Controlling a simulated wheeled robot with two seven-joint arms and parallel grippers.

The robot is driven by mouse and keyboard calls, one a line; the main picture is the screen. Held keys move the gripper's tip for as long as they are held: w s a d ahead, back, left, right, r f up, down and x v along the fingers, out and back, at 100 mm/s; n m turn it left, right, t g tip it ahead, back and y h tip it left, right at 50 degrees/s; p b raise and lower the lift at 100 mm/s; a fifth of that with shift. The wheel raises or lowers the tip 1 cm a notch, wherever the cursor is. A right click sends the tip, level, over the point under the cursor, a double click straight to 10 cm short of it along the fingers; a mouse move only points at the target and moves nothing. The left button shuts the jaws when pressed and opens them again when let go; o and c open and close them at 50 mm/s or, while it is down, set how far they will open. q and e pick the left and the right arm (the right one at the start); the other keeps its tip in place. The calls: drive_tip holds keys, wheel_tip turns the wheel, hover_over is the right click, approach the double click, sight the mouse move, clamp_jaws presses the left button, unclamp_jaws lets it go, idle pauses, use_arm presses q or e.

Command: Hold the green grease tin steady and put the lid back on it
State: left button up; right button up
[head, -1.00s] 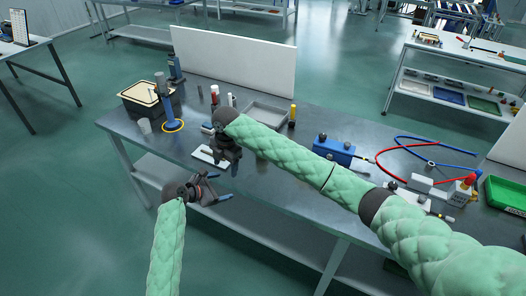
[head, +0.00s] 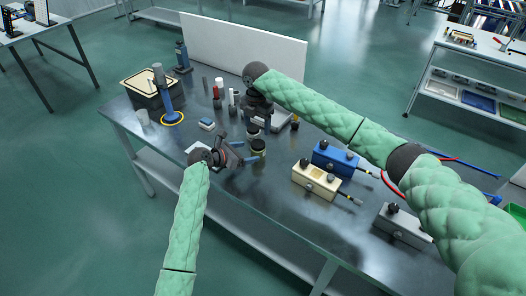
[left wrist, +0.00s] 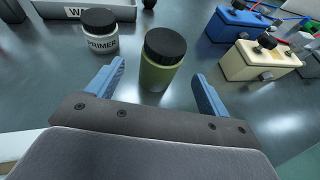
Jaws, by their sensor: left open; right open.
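The green grease tin (left wrist: 160,75) stands upright between the spread fingers of my left gripper (left wrist: 158,88), with a gap on both sides. A black ribbed lid (left wrist: 165,43) sits on top of the tin; I cannot tell how firmly it is seated. In the head view the tin (head: 258,147) is small, just right of my open left gripper (head: 240,157). My right gripper (head: 257,115) is open, pointing down behind the tin; its fingertips are hard to make out.
A white tin marked PRIMER (left wrist: 101,40) with a black lid stands close behind the green tin. A cream box (head: 318,181) and a blue box (head: 335,158) stand to the right. A white panel (head: 240,50) runs along the back.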

sight(261, 149)
use_arm(q)
drive_tip(key=shift+w+d+f, duration=0.15)
drive_tip(key=shift+w+d, duration=0.1)
drive_tip(key=shift+d, duration=0.25)
use_arm(e)
drive_tip(key=shift+w+d, duration=0.1)
drive_tip(key=shift+d, duration=0.1)
use_arm(q)
drive_tip(key=shift+x, duration=3.4)
use_arm(e)
drive_tip(key=shift+a, duration=0.1)
